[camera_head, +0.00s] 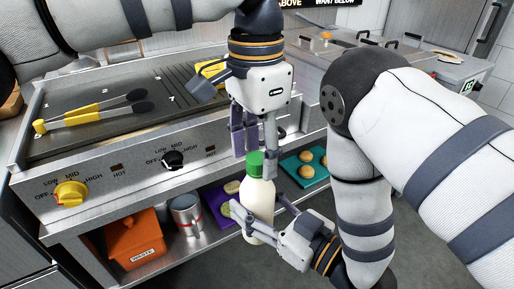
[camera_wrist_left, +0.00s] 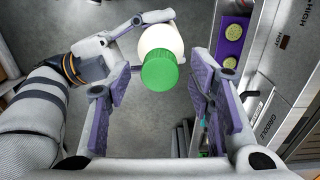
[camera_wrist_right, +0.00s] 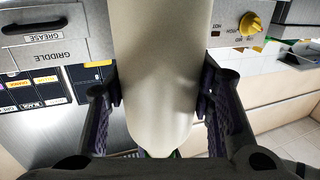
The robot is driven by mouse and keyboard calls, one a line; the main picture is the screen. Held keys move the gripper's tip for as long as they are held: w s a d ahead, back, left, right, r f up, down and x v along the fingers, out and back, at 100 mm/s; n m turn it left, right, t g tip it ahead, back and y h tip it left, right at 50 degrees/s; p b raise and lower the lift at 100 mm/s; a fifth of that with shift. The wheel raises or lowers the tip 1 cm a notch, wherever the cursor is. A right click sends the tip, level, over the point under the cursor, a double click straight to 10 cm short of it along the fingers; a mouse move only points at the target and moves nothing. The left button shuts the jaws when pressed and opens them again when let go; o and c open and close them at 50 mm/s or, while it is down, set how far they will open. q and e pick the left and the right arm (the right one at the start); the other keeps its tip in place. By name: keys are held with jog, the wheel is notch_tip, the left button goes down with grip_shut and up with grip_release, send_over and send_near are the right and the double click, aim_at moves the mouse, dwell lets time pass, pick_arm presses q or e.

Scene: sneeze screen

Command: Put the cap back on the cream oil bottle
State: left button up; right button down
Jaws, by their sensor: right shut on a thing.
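The cream oil bottle (camera_head: 259,203) stands roughly upright in front of the griddle, held by my right gripper (camera_head: 262,228). In the right wrist view the bottle (camera_wrist_right: 160,70) fills the space between the fingers. The green cap (camera_head: 255,163) sits on top of the bottle's neck. In the left wrist view the cap (camera_wrist_left: 160,72) shows over the pale bottle top (camera_wrist_left: 160,38). My left gripper (camera_head: 254,148) points down just above the cap. Its fingers are apart with clear space either side of the cap. Whether the cap is fully seated cannot be told.
The griddle (camera_head: 135,145) with yellow-and-black tongs (camera_head: 95,112) stands behind. On the shelf below are an orange waste bin (camera_head: 133,238), a metal can (camera_head: 187,213), a purple tray (camera_head: 210,202) and a teal tray (camera_head: 318,166) with round buns. Floor is free in front.

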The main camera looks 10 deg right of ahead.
pick_arm(q)
jog(key=shift+r, duration=2.25)
jog(key=shift+c, duration=0.4)
